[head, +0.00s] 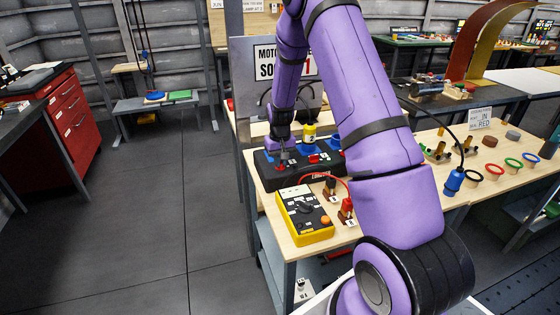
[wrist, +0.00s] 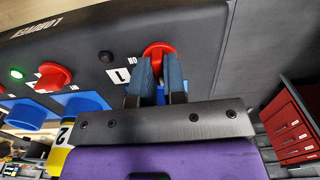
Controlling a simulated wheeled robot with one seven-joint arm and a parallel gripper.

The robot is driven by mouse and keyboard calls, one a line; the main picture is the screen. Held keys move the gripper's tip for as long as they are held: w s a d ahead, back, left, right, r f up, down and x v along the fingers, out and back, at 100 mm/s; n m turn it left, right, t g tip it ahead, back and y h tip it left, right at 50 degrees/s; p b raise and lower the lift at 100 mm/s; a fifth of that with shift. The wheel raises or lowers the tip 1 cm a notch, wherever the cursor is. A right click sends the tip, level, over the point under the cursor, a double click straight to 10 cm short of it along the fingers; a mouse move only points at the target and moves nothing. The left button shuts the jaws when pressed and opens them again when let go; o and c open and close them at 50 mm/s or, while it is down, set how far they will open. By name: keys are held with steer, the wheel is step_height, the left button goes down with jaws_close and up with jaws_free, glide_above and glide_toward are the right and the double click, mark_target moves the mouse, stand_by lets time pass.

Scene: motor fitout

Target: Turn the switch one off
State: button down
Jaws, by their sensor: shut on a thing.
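Switch one is a red rotary knob (wrist: 157,49) on a black box (head: 273,181), beside a white label reading 1 and the word ON. My gripper (wrist: 157,67) is shut on this knob, its two blue-grey fingers on either side of it. In the head view my gripper (head: 282,157) points down at the left end of the box. The fingers hide part of the knob, so I cannot tell its exact angle.
A second red knob (wrist: 53,77) and a lit green lamp (wrist: 16,73) are further along the box. Blue sockets (wrist: 86,104) lie close to my gripper. A yellow meter box (head: 305,222) and a red cable stand in front on the bench.

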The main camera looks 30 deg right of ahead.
steer(key=c, duration=1.2)
jaws_free()
step_height(320, 180, up, 11)
steer(key=shift+f, duration=0.1)
